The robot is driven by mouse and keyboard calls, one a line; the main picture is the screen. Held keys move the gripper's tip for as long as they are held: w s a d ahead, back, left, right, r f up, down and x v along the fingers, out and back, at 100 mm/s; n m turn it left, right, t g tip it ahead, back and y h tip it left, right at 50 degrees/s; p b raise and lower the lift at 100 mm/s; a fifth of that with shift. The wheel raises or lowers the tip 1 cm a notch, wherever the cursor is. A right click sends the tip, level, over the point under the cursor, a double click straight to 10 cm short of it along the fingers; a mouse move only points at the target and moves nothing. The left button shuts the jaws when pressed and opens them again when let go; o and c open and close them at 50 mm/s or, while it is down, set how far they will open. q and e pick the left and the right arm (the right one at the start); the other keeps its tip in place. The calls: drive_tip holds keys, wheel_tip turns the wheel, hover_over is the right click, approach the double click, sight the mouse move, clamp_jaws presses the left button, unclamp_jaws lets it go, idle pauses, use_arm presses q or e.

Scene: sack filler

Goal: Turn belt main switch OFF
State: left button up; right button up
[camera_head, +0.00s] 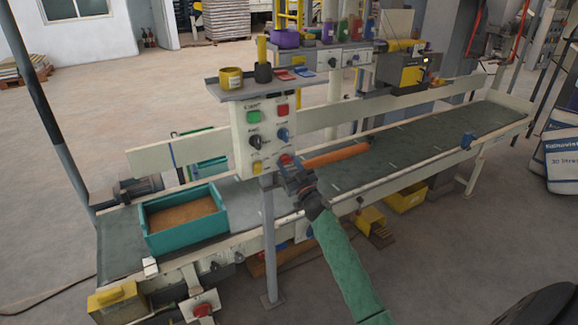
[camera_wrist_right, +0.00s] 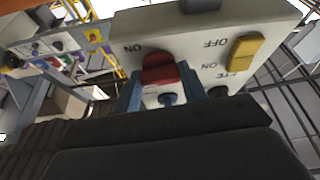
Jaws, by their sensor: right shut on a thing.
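The control panel (camera_head: 258,138) stands on a post at the front edge of the conveyor belt. A red switch (camera_head: 287,159) sits at its lower right corner. In the wrist view this red switch (camera_wrist_right: 160,72) shows close up, with ON lettering beside it. My right gripper (camera_head: 291,170) reaches up to it from below. Its blue fingertips (camera_wrist_right: 160,92) are on either side of the red switch, shut on it. A yellow switch (camera_wrist_right: 243,52) with ON and OFF lettering is beside it, clear of the fingers. My left gripper is not in view.
Above are green (camera_head: 254,117) and red (camera_head: 282,110) buttons, a black knob (camera_head: 256,142) and a blue knob (camera_head: 282,135). A teal box (camera_head: 161,237) of brown material and an orange roll (camera_head: 337,156) lie on the belt (camera_head: 410,138).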

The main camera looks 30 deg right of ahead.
drive_tip(key=n+y, duration=0.2)
drive_tip(key=n, duration=0.2)
drive_tip(key=n+g+y+p, duration=0.1)
drive_tip(key=n+y, duration=0.1)
drive_tip(key=n, duration=0.3)
drive_tip(key=shift+d+r+g+p, duration=0.1)
drive_tip(key=shift+d+g+p, duration=0.1)
drive_tip(key=shift+g+p, duration=0.1)
drive_tip(key=n+g+y+p, duration=0.1)
drive_tip(key=n, duration=0.2)
drive_tip(key=n+g+y+p, duration=0.1)
drive_tip(key=n+p, duration=0.1)
drive_tip(key=n, duration=0.2)
drive_tip(key=shift+r+n+g, duration=0.2)
drive_tip(key=shift+n+g, duration=0.1)
drive_tip(key=n+g+p, duration=0.1)
drive_tip(key=n+p, duration=0.2)
drive_tip(key=n, duration=0.1)
drive_tip(key=shift+g, duration=0.3)
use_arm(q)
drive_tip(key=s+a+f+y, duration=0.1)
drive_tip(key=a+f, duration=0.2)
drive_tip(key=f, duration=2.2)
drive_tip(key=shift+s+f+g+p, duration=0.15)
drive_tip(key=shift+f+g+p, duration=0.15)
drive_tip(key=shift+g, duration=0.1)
use_arm(e)
drive_tip(key=shift+f, duration=0.1)
drive_tip(key=o, duration=1)
